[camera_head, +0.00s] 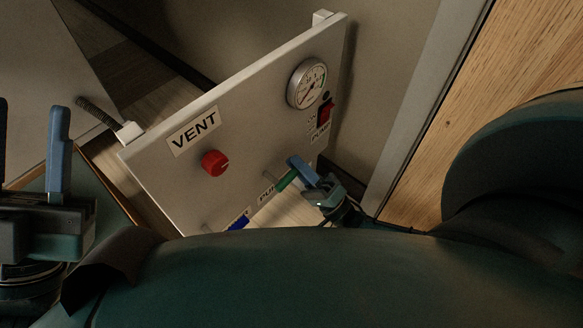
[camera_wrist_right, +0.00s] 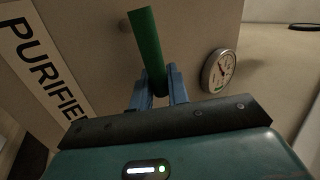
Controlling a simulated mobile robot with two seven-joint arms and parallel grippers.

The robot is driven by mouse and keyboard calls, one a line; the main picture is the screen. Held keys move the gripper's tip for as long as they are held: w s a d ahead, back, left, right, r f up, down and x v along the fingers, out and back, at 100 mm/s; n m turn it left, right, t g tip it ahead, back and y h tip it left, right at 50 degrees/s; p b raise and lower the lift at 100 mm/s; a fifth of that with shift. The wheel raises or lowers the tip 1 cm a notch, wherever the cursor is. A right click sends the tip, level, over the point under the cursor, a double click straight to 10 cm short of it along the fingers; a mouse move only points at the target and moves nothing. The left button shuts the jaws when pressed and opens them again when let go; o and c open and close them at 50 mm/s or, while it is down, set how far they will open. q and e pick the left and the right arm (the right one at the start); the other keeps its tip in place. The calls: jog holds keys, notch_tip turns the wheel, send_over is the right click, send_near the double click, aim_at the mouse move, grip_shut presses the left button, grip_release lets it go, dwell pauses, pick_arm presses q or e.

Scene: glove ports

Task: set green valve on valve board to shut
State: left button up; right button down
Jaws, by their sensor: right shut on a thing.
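The valve board (camera_head: 250,120) is a pale tilted panel in the middle of the head view. The green valve (camera_head: 286,180) has a bar handle low on the board, by a partly hidden label. In the right wrist view the green handle (camera_wrist_right: 146,45) stands beside the PURIFIER label (camera_wrist_right: 42,70). My right gripper (camera_head: 303,173) is shut on the green handle; its blue fingers (camera_wrist_right: 158,88) lie on both sides of it. My left gripper (camera_head: 30,150) is at the left edge of the head view, away from the board, with its fingers apart and nothing visible between them.
The board also bears a red knob (camera_head: 215,163) under a VENT label (camera_head: 194,131), a round gauge (camera_head: 306,83), a red switch (camera_head: 326,112) and a blue handle (camera_head: 238,223), partly hidden. A wooden panel (camera_head: 500,70) stands at the right.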

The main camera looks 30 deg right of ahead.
pick_arm(q)
jog(key=shift+a+r, duration=0.1)
jog(key=shift+a, duration=0.1)
pick_arm(e)
jog(key=shift+f+m+t+h, duration=0.4)
jog(key=shift+m+h, duration=0.2)
jog(key=shift+m, duration=0.7)
jog(key=c, duration=1.4)
grip_release()
